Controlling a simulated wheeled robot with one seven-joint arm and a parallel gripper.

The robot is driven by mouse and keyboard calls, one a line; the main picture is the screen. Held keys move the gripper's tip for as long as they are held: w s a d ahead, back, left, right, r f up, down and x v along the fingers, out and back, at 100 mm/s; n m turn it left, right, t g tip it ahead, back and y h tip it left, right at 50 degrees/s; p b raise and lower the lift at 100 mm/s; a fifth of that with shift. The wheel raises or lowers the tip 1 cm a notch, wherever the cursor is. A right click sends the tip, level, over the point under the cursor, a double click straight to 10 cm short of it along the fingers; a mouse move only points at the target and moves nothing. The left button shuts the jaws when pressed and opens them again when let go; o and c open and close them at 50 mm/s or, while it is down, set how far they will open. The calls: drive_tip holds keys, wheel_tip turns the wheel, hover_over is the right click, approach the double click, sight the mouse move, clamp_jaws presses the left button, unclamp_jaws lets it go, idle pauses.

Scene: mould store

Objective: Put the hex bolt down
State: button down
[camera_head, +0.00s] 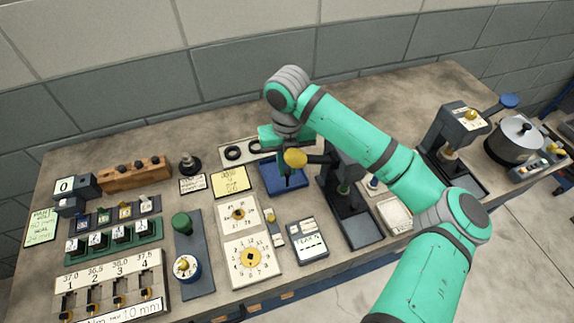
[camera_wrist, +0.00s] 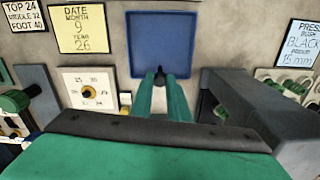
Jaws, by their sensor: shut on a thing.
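The hex bolt (camera_wrist: 158,74) is a small dark piece, seen between my fingertips in the wrist view. My gripper (camera_wrist: 160,84) is shut on it, with its two green fingers on either side. A shallow blue tray (camera_wrist: 163,16) lies just ahead of the fingertips in the wrist view and looks empty. In the head view the blue tray (camera_head: 270,178) is under my gripper, which is partly hidden behind a yellow knob. I cannot tell how high the bolt is above the tray's near edge.
A dark press (camera_head: 349,211) stands close to the right of the tray; it also fills the right of the wrist view (camera_wrist: 250,105). A yellow date card (camera_head: 231,182) lies to the left. White dial plates (camera_head: 238,226) lie in front. The bench behind the tray is mostly clear.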

sight(287, 170)
drive_tip(key=shift+f, duration=0.2)
drive_tip(key=c, duration=1.7)
unclamp_jaws()
wheel_tip(287, 170, up, 12)
drive_tip(key=shift+r, duration=0.2)
